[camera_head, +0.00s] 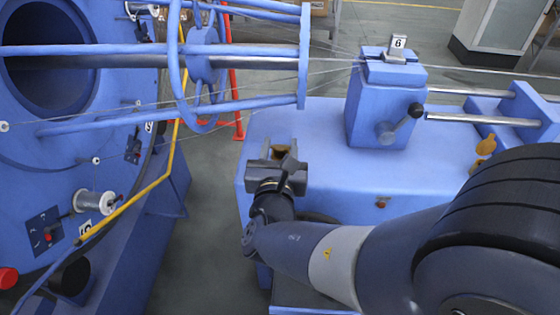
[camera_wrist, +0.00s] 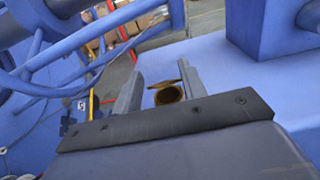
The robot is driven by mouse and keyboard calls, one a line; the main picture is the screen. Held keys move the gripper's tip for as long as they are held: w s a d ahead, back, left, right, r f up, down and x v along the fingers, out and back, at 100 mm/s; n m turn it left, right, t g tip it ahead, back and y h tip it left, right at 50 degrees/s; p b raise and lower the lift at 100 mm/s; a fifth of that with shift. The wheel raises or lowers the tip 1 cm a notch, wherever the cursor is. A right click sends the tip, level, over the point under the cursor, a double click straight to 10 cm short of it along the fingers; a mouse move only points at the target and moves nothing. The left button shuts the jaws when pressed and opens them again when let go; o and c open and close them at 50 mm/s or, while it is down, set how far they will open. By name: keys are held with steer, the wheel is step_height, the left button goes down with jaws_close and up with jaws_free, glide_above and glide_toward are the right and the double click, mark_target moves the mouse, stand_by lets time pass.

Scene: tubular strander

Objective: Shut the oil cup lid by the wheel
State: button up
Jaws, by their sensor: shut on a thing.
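A brass oil cup (camera_wrist: 168,96) shows between my fingers in the wrist view, with a dark round inside visible. In the head view a brass part of this cup (camera_head: 278,151) shows at the left end of the blue bed, mostly hidden by my gripper (camera_head: 279,156). The exact contact is hard to see.
A spoked blue wheel (camera_head: 203,55) and tubular frame stand left. A second brass oil cup (camera_head: 485,147) is at the right of the blue bed (camera_head: 310,130). A blue block with a handled clamp (camera_head: 386,105) stands behind. Thin wires cross above the bed.

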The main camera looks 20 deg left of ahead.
steer(key=shift+s+d+f+t+y+b, duration=0.15)
steer(key=shift+f+t+b, duration=0.5)
steer(key=shift+b, duration=1.55)
steer(key=shift+s+f+t+y+b, duration=0.25)
steer(key=shift+f+t+b, duration=0.4)
steer(key=shift+b, duration=1.5)
steer(key=t+b, duration=0.1)
steer(key=b, duration=0.1)
steer(key=shift+b, duration=0.4)
steer(key=shift+s+r+t+y+b, duration=0.1)
steer(key=shift+t+y+b, duration=0.3)
steer(key=shift+b, duration=0.5)
steer(key=o, duration=1)
steer(key=s+d+p, duration=0.1)
steer(key=s, duration=0.3)
steer(key=s+d+p, duration=0.1)
steer(key=s+d, duration=0.1)
steer(key=s, duration=0.3)
steer(key=s+d+f+p, duration=0.1)
steer(key=s, duration=0.4)
steer(key=shift+d+f+p, duration=0.1)
steer(key=shift+d+p, duration=0.15)
steer(key=shift+p, duration=0.05)
